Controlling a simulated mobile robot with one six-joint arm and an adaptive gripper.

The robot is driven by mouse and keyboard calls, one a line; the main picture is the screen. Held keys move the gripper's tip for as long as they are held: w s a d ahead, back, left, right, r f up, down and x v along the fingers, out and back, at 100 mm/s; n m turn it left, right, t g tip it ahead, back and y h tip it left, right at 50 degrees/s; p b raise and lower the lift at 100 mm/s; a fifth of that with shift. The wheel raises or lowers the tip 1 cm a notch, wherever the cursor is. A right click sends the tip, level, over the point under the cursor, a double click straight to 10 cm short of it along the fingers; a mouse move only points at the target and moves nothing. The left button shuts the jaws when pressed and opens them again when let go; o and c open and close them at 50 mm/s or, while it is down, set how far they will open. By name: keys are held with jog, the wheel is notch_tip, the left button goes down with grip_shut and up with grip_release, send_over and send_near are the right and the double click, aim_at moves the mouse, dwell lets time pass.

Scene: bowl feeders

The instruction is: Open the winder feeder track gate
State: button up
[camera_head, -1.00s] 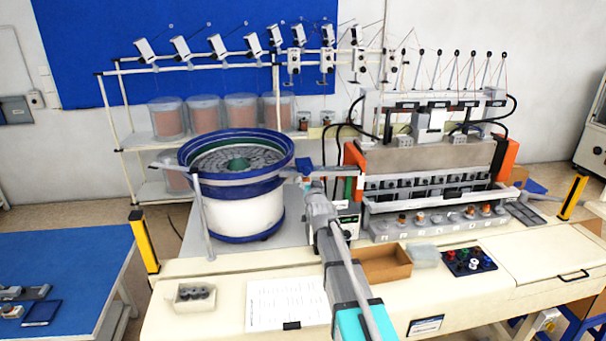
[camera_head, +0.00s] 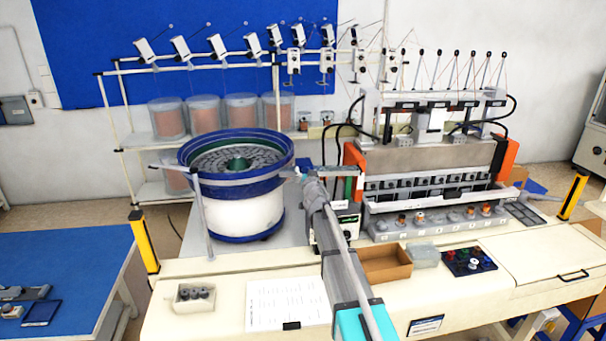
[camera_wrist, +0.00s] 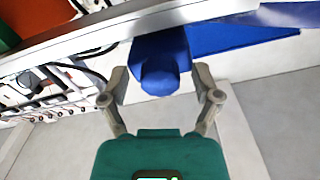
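The bowl feeder (camera_head: 236,165) with a blue rim stands left of centre in the head view. A track runs right from it, and my gripper (camera_head: 303,172) is at that track. In the wrist view a blue block with a rounded end (camera_wrist: 160,68), apparently the track gate, is by a long grey rail (camera_wrist: 130,28). My gripper (camera_wrist: 160,90) is open, with one finger on each side of the blue block. Gaps show between the fingers and the block.
The winder (camera_head: 430,160) with its orange end panels stands close on the right. A cardboard box (camera_head: 385,262), a paper sheet (camera_head: 287,302) and a tray of dark parts (camera_head: 195,297) lie on the bench front. Yellow posts (camera_head: 143,240) flank the bench.

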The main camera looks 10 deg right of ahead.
grip_shut()
jog(key=s, duration=0.4)
dwell(0.4)
jog(key=shift+o, duration=0.5)
grip_release()
jog(key=shift+w, duration=0.15)
